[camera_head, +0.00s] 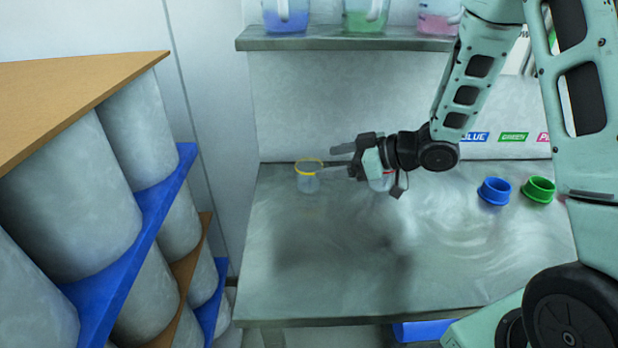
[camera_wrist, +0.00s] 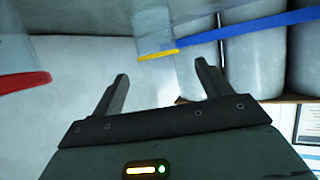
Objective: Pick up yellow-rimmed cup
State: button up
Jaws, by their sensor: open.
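The clear yellow-rimmed cup (camera_head: 308,183) stands upright on the grey metal table at its back left. My gripper (camera_head: 334,160) is open, held level, with its fingers pointing left toward the cup. In the wrist view the cup (camera_wrist: 153,30) appears upside down, ahead of the open fingertips (camera_wrist: 160,72) and roughly between their lines. Nothing shows between the fingers. In the head view one finger overlaps the cup's right edge; I cannot tell whether they touch.
A red-rimmed cup (camera_wrist: 22,68) is close beside my gripper; in the head view it is mostly hidden (camera_head: 381,184). A shelf (camera_head: 340,39) with pitchers is above. Drums stand left. The table's front is clear.

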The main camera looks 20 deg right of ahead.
aim_at(299, 167)
jog(key=shift+f+p+x, duration=0.2)
jog(key=shift+p+x, duration=0.1)
jog(key=shift+x, duration=3.15)
jog(key=shift+d, duration=0.15)
jog(key=c, duration=1)
